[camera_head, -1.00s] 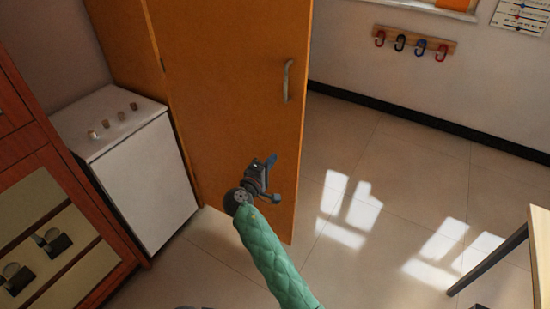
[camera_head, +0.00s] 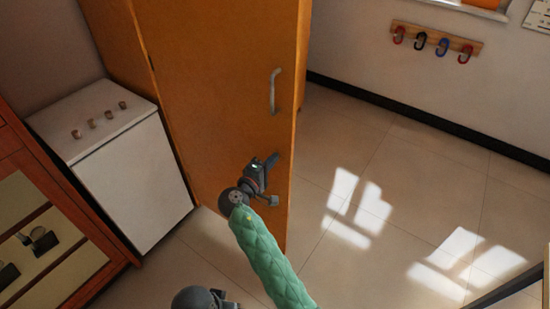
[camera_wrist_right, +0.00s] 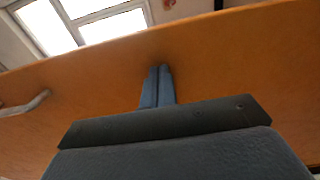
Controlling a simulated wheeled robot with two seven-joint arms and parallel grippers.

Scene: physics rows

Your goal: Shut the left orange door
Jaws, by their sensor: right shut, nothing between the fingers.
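The orange door (camera_head: 215,100) is a tall flat panel in the middle of the head view, with a grey bar handle (camera_head: 273,92) near its right edge. My right gripper (camera_head: 268,168) is in front of the door's lower right part, below the handle. In the right wrist view, the blue fingers (camera_wrist_right: 157,85) are closed together with nothing between them. Their tips are at the orange surface (camera_wrist_right: 230,60); I cannot tell whether they touch. The handle (camera_wrist_right: 25,104) shows at the left there. A dark part of what looks like my left gripper (camera_head: 215,300) shows at the bottom edge; its fingers are unclear.
A white cabinet (camera_head: 130,180) with several small knobs on top stands left of the door. A hook rail (camera_head: 436,40) is on the right wall. Sunlit tiled floor (camera_head: 400,170) to the right is clear; a table edge (camera_head: 510,285) shows at lower right.

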